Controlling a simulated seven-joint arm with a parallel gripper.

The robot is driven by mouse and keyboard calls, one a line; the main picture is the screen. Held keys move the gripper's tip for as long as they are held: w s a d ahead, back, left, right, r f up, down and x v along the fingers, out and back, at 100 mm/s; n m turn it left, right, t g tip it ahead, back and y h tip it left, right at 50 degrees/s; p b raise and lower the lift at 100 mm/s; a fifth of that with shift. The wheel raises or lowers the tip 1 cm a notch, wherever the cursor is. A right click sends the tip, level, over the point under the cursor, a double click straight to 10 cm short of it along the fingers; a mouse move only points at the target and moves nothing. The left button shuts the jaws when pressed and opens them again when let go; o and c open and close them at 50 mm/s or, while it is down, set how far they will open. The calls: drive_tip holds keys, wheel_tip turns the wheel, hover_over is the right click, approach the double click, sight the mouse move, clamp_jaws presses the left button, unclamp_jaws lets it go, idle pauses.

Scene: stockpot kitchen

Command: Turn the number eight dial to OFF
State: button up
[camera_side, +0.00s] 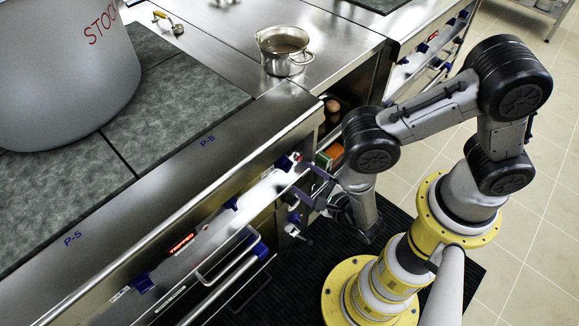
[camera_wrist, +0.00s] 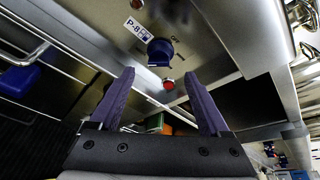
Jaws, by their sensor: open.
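The number eight dial (camera_wrist: 160,51) is a blue knob on the steel front panel, beside a white P-8 label (camera_wrist: 138,29). Small lettering that looks like OFF is printed close to it. In the side view, a blue knob (camera_side: 283,163) near the right end of the panel appears to be this dial. My gripper (camera_wrist: 159,76) is open and empty, its two purple fingers pointing toward the panel. The dial lies beyond the fingertips, and I see no contact. In the side view my gripper (camera_side: 311,186) is close to the panel's right end.
A red indicator light (camera_wrist: 168,84) sits near the dial. Other blue knobs (camera_side: 231,203) and rail handles (camera_side: 232,258) line the front. A stockpot (camera_side: 65,75) and a small saucepan (camera_side: 284,48) stand on top. Green and orange boxes (camera_side: 330,155) lie in an open shelf by my gripper.

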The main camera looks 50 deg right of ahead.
sight(287, 165)
drive_tip(key=x, duration=0.8)
drive_tip(key=shift+s, duration=0.1)
drive_tip(key=shift+c, duration=0.2)
clamp_jaws()
